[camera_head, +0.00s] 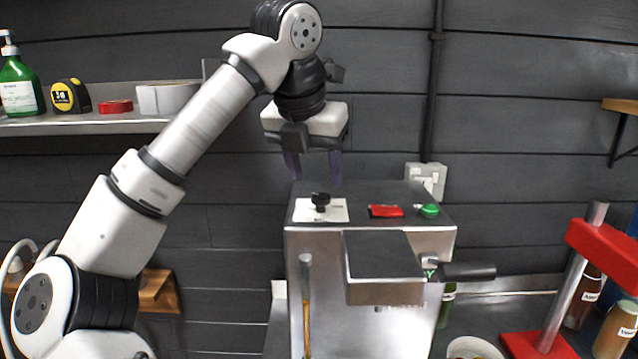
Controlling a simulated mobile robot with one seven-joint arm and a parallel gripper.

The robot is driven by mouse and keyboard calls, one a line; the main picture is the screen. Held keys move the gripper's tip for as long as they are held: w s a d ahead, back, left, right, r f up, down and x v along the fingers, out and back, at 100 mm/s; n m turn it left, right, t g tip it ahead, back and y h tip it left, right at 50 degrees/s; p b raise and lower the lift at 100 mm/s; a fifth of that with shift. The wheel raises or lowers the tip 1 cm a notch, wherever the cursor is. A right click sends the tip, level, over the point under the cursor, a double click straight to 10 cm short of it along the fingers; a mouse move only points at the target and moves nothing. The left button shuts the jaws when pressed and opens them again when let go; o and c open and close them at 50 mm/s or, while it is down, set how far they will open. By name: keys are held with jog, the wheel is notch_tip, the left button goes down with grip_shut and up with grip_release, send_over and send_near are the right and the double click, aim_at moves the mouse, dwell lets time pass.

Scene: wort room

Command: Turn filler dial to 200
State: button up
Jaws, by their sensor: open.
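The filler (420,205) is a grey metal box machine in the middle of the view. Its dial (320,200) is a small black knob on a white plate (340,213) at the left of the top face. The numbers on the plate are too small to read. My gripper (314,180) points down above the dial, its two purple-grey fingers apart and empty. The fingertips appear a little above or behind the knob, not touching it. My arm reaches in from the lower left.
A red switch (386,211) and a green button (429,210) sit right of the dial. A black-handled lever (467,272) sticks out right. A red press (603,255) and bottles stand at the right. A shelf (90,122) with a green bottle (20,80) hangs upper left.

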aim_at(320, 196)
jog(key=shift+p+x, duration=0.45)
jog(key=shift+x, duration=1.9)
jog(key=shift+r, duration=0.1)
jog(key=c, duration=1)
